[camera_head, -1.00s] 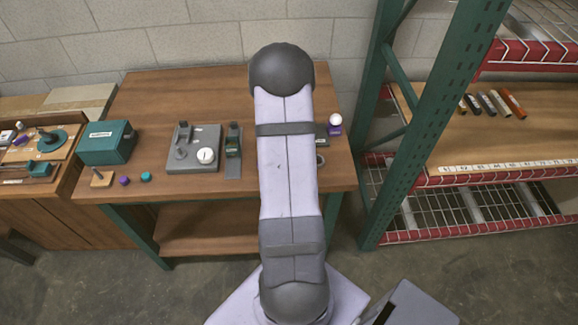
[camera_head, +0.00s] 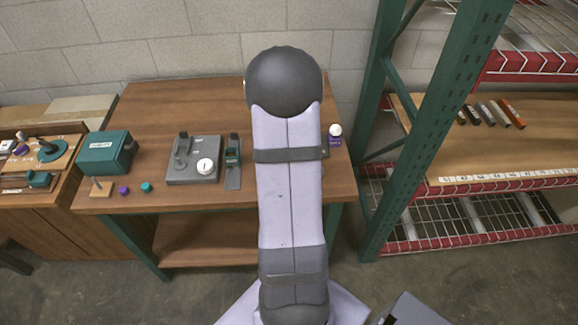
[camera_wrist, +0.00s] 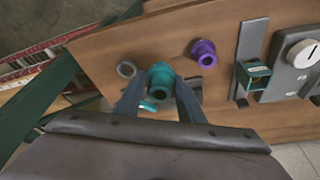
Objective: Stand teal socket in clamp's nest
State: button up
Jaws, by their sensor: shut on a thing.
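In the wrist view my gripper (camera_wrist: 158,95) is shut on the teal socket (camera_wrist: 160,75), a stepped round piece with its open end facing the camera. The table lies beyond it; I cannot tell the gap. What looks like the clamp (camera_wrist: 254,72), a dark grey strip with a teal-edged block, stands to the right, apart from the socket. In the head view this clamp (camera_head: 233,162) is left of my arm. My arm hides my gripper and the held socket there.
A purple socket (camera_wrist: 204,52) stands right of the held one, and a grey ring (camera_wrist: 126,69) lies to its left. A grey plate with a white dial (camera_head: 194,163) adjoins the clamp. A teal box (camera_head: 106,153) and small purple and teal pieces are farther left.

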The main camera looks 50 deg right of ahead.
jog(key=shift+r, duration=1.2)
jog(key=shift+n, duration=0.3)
jog(key=w+f+p, duration=0.1)
jog(key=f, duration=0.1)
jog(key=w+f+p, duration=0.1)
jog(key=w+f, duration=0.1)
jog(key=w+d+f+p, duration=0.1)
jog(key=w+f+p, duration=0.1)
jog(key=f, duration=0.1)
jog(key=w+d, duration=0.1)
jog(key=w, duration=0.1)
jog(key=w+d+r, duration=0.1)
jog(key=w+d, duration=0.2)
jog(key=shift+w+d+r+p, duration=0.15)
jog(key=shift+w+d+p, duration=0.15)
jog(key=shift+w, duration=0.1)
jog(key=shift+w+d+r, duration=0.4)
jog(key=shift+r, duration=0.35)
jog(key=shift+w+d+r, duration=0.4)
jog(key=shift+r, duration=0.35)
jog(key=shift+w+d+r, duration=0.4)
jog(key=shift+r, duration=0.35)
jog(key=shift+f, duration=0.15)
